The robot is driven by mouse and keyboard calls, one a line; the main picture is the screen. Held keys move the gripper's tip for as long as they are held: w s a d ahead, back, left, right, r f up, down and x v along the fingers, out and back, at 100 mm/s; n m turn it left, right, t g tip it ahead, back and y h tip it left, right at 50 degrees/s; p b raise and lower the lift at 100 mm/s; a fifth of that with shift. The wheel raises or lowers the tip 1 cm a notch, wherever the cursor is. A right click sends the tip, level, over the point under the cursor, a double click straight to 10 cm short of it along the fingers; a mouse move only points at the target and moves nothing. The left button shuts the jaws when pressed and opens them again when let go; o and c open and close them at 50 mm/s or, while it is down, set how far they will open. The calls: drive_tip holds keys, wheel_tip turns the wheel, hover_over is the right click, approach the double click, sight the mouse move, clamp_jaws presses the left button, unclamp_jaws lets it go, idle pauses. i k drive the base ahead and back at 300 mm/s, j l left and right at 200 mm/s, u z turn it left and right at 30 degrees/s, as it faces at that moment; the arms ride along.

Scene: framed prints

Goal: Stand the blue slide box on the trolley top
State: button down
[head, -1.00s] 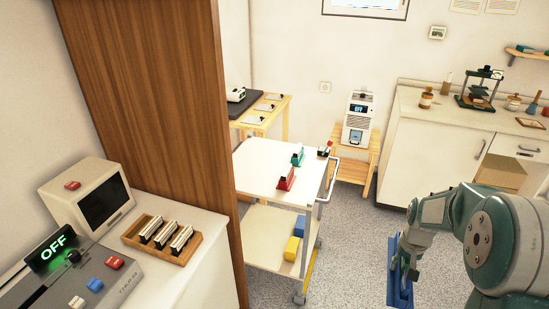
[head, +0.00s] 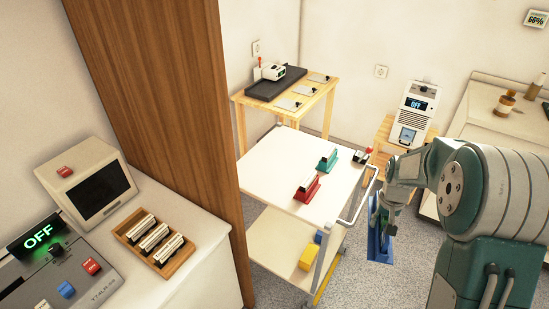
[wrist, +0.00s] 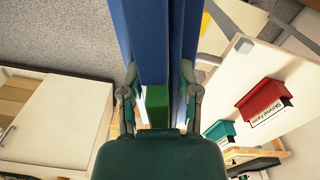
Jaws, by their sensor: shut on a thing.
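The blue slide box (head: 376,241) hangs from my gripper (head: 388,206) over the floor, to the right of the trolley. In the wrist view the box (wrist: 143,40) runs away from my fingers (wrist: 160,95), which are shut on it from both sides. A green part shows between the fingers. The white trolley top (head: 270,165) lies to the left of my gripper and carries a red box (head: 306,190) and a green box (head: 327,161). Both also show at the right of the wrist view.
The trolley handle (head: 360,200) stands between its top and my gripper. A small dark and red item (head: 361,156) is at the top's far right corner. A yellow block (head: 307,257) is on the lower shelf. The near left part of the top is clear.

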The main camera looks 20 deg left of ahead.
sight(276, 157)
drive_tip(key=i+u, duration=0.35)
drive_tip(key=i+l+u, duration=0.15)
drive_tip(key=u, duration=0.25)
drive_tip(key=i+l+u, duration=0.55)
drive_tip(key=i+j, duration=0.05)
drive_tip(key=i, duration=0.05)
